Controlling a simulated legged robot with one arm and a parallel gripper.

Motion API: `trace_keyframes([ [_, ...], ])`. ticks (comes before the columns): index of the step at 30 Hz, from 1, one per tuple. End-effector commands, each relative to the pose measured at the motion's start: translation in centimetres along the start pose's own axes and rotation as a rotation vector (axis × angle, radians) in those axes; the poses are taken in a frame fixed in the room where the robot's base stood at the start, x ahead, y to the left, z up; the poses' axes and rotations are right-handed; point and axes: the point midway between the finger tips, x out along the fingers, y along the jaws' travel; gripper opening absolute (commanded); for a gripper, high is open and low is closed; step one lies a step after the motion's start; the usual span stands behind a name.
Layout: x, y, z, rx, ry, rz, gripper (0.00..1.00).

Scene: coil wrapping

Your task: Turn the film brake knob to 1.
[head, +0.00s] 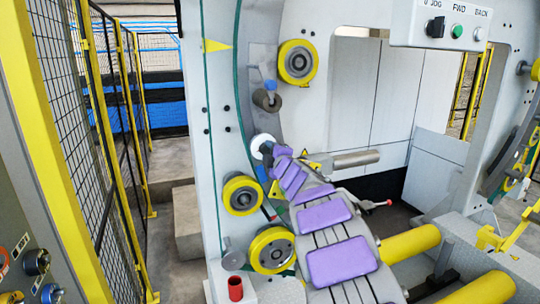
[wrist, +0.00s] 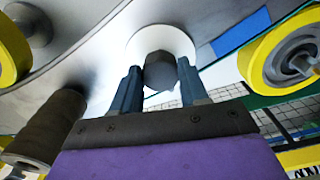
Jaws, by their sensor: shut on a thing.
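The film brake knob (wrist: 160,72) is a dark grey faceted knob in front of a round white dial plate (wrist: 150,38). In the wrist view it sits between the two blue-grey fingers of my gripper (wrist: 159,76), which is shut on it. In the head view the white dial plate (head: 259,142) shows on the grey machine panel, and my gripper (head: 268,151) reaches it from the lower right. The knob itself is hidden there by the gripper. I cannot read any number or pointer on the dial.
Yellow-rimmed rollers stand out from the panel above (head: 298,62) and below (head: 242,194) the dial. A grey roller (head: 267,99) is just above it. A control box (head: 450,25) hangs at upper right. Yellow-framed fencing (head: 105,150) is at left.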

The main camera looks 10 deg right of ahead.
Motion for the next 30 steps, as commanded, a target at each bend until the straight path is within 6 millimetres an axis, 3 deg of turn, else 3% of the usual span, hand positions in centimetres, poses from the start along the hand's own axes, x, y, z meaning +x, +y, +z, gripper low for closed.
trace_keyframes([
  [1, 0.07, -0.71, 0.16, -0.005, -0.004, -0.012, 0.13],
  [11, 0.08, -0.75, 0.17, -0.007, -0.004, -0.012, 0.13],
  [12, 0.08, -0.76, 0.18, -0.007, -0.004, -0.013, 0.45],
  [18, 0.06, -0.52, 0.13, -0.006, -0.003, -0.008, 0.64],
  [20, 0.03, -0.43, 0.11, -0.006, -0.003, -0.007, 0.69],
  [30, -0.38, -0.16, 0.03, -0.006, -0.001, -0.003, 0.69],
])
